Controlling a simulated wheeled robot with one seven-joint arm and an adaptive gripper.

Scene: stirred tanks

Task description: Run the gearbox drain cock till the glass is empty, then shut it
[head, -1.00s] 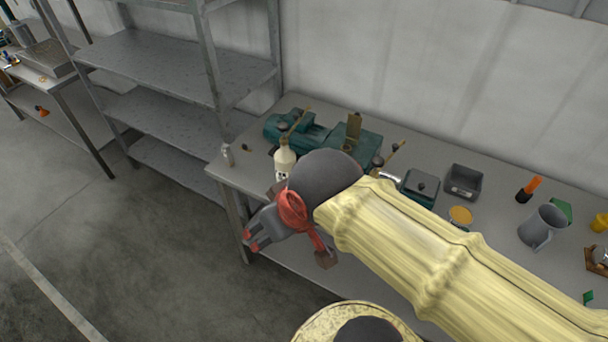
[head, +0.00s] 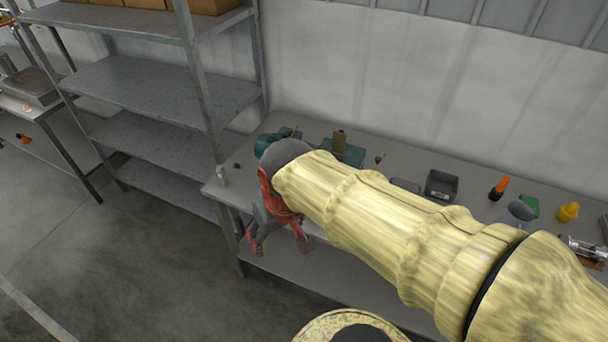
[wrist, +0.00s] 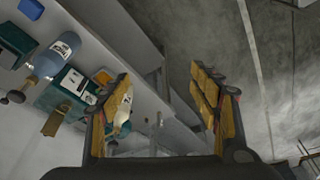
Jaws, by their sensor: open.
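The green gearbox unit (head: 347,149) stands at the back of the grey bench, with a tan upright piece on top. In the wrist view a green housing (wrist: 70,90) with pale labels shows at left, beside a blue-grey cylinder (wrist: 50,62) with a white label. I cannot make out the drain cock or the level in any glass. My gripper (head: 275,240) is open and empty near the bench's front left edge, apart from the unit. In the wrist view my gripper (wrist: 163,105) has its fingers wide apart. A cream bottle (wrist: 122,108) shows partly behind the left finger.
A grey bin (head: 441,186), an orange-and-black item (head: 500,188) and a yellow bottle (head: 568,212) stand on the bench at right. Metal shelving (head: 150,90) stands left. Floor in front is clear.

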